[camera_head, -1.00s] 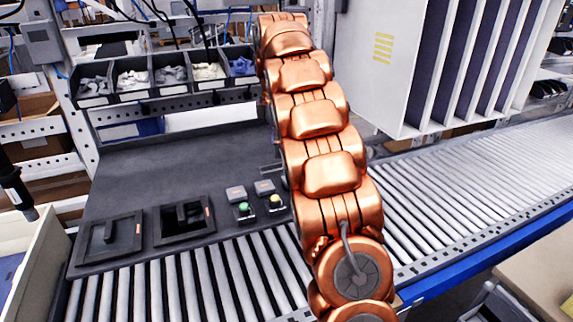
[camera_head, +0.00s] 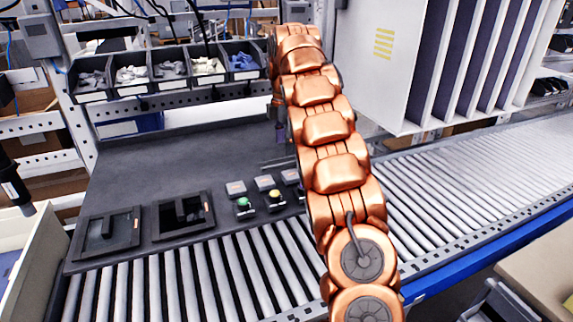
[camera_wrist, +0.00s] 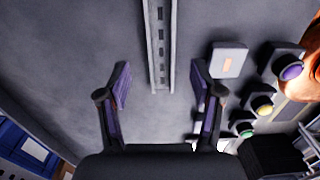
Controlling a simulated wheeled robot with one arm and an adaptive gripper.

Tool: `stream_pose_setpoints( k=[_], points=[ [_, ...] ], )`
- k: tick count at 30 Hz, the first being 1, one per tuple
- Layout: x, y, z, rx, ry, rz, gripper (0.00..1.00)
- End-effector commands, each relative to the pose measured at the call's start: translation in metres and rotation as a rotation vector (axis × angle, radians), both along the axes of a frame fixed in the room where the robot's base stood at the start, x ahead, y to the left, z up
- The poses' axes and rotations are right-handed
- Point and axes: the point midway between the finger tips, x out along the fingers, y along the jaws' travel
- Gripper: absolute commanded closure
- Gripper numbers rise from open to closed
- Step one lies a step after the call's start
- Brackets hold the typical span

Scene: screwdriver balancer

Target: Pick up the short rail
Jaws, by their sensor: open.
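A slotted grey metal rail (camera_wrist: 161,45) lies on the dark worktop in the wrist view. Its near end lies between my fingers and its far end runs out of the top of the picture. My gripper (camera_wrist: 160,80) is open, with one purple-padded finger on each side of the rail, apart from it. In the head view, thin rail-like bars (camera_head: 276,163) lie on the worktop just left of my arm, partly hidden by it. My gripper (camera_head: 281,132) is mostly hidden behind my arm there. I cannot tell the rail's full length.
Button boxes with green (camera_head: 243,203) and yellow (camera_head: 273,195) buttons stand close to the rail. Two black frames (camera_head: 184,215) sit at the worktop's front left. Parts bins (camera_head: 130,88) line the back. Roller conveyors run in front and right.

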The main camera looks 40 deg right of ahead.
Motion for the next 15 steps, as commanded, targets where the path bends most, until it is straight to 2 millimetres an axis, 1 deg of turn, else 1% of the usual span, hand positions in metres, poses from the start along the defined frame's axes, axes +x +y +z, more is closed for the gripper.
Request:
stream_pose_setpoints(
  k=[8, 15],
  points=[
    [-0.003, -0.002, -0.015, 0.001, 0.004, 0.0, 0.34],
    [-0.004, -0.004, -0.033, 0.002, 0.004, -0.002, 0.34]
  ],
)
